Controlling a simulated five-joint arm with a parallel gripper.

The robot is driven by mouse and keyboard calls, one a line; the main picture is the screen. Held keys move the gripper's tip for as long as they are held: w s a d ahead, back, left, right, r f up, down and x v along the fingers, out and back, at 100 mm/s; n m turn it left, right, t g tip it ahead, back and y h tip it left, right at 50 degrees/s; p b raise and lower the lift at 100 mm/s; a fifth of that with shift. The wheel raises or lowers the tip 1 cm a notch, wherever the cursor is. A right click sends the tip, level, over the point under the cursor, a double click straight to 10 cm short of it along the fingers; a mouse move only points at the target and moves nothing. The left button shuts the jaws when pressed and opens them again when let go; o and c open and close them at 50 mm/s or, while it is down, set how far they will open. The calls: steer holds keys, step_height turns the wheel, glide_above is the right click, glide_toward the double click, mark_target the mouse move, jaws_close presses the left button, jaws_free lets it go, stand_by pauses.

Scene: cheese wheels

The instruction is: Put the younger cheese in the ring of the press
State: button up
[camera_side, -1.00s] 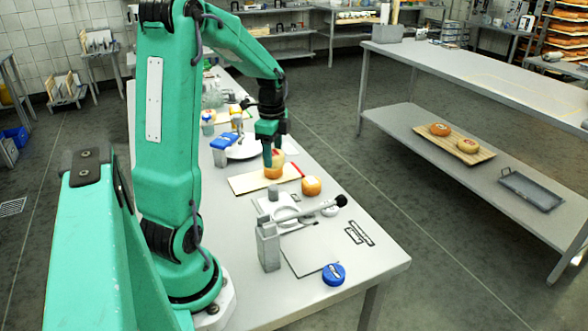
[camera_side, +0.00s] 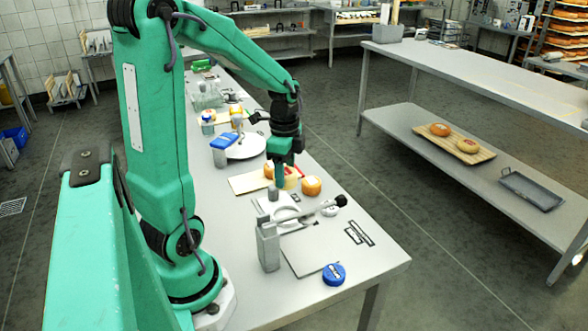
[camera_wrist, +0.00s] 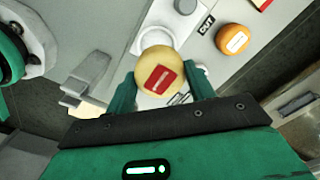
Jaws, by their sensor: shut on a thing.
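My gripper (camera_wrist: 162,90) is shut on a pale yellow cheese wheel (camera_wrist: 148,88) with a red label on its upper face. In the side view my gripper (camera_side: 283,178) hides part of the cheese. An orange cheese wheel (camera_side: 311,187) with a white label stands to its right; it also shows in the wrist view (camera_wrist: 232,39). The grey press (camera_side: 268,247), with its lever, stands nearer the side camera. Its ring area is small and partly covered, so I cannot tell whether the held cheese touches it.
A blue round tin (camera_side: 333,274) lies near the table's front. A blue-lidded container (camera_side: 223,150) stands farther back beside a white round plate (camera_side: 246,147). The table's right edge lies close by. A separate bench (camera_side: 470,75) stands across the aisle.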

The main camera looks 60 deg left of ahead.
mark_target(286, 204)
steer(key=shift+s+d, duration=0.1)
steer(key=shift+d, duration=0.35)
steer(key=shift+f, duration=5)
steer(key=shift+f, duration=0.15)
steer(key=o, duration=1)
steer(key=shift+r, duration=6.2)
